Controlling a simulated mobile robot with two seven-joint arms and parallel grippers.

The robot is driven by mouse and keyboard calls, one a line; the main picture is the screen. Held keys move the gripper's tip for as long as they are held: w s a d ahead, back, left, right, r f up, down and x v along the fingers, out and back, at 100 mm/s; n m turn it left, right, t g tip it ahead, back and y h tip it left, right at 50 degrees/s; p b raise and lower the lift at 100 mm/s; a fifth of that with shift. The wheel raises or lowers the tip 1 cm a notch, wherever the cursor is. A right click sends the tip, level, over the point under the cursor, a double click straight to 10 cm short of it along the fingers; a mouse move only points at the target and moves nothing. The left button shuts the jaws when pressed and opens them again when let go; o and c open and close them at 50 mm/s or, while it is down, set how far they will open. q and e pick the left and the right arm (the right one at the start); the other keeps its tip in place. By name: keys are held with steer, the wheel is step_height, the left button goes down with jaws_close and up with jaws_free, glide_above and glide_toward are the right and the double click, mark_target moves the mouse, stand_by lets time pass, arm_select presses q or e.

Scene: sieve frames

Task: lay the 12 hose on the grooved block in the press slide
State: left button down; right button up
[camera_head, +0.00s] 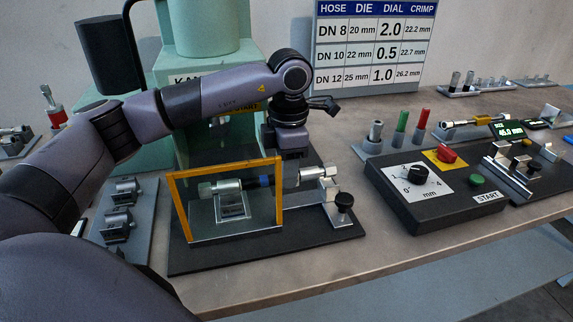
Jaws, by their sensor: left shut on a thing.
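My left gripper (290,172) points down over the press slide (300,240), its fingers shut on a hose. The hose lies roughly level, with a silver fitting (226,186) at its left end and a blue band (265,181) near the fingers. Its left part shows through the yellow-framed guard (278,215), above the grooved block (232,207). I cannot tell whether it touches the groove. Its right end lies close to the silver end stop (329,186) on the slide. The fingers hide the middle of the hose. My right gripper is not in view.
The green press (205,30) stands behind the slide. A plate with dark dies (123,210) lies to the left. The control box (440,190) with dial and START button is at right, with coloured pegs (401,122) behind it.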

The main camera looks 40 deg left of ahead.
arm_select(q)
steer(key=shift+f, duration=0.45)
steer(key=shift+f+b, duration=0.55)
stand_by(0.6)
steer(key=c, duration=0.7)
jaws_free()
steer(key=shift+d+r+b, duration=0.1)
steer(key=shift+r+b, duration=0.2)
steer(key=shift+r, duration=3.3)
